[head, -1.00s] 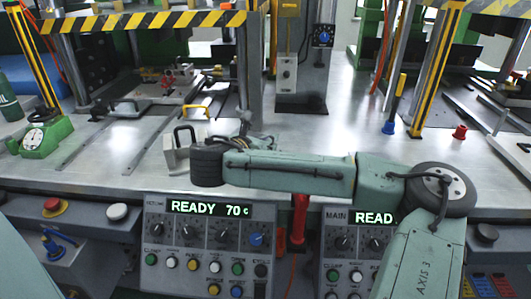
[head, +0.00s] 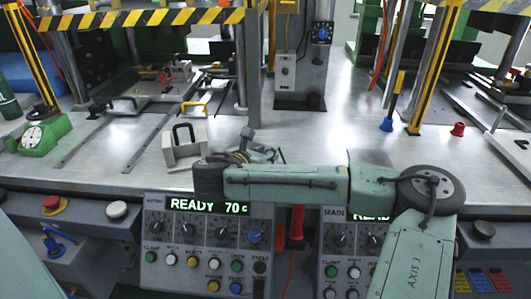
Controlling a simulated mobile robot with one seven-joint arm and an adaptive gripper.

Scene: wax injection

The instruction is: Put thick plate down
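A thick grey metal plate (head: 185,153) with a black handle stands on the steel table, left of my wrist. My gripper (head: 252,148) shows only in part behind my wrist, low over the front of the table. Its fingertips are mostly hidden, so I cannot tell whether it is open or shut or what lies between the fingers. The thick plate appears apart from the gripper, to its left.
Behind are a plate with a yellow handle (head: 195,108) and another with a black handle (head: 122,105). Striped posts (head: 435,68) rise at right. Control panels (head: 210,245) line the front. Table right of the gripper is fairly clear.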

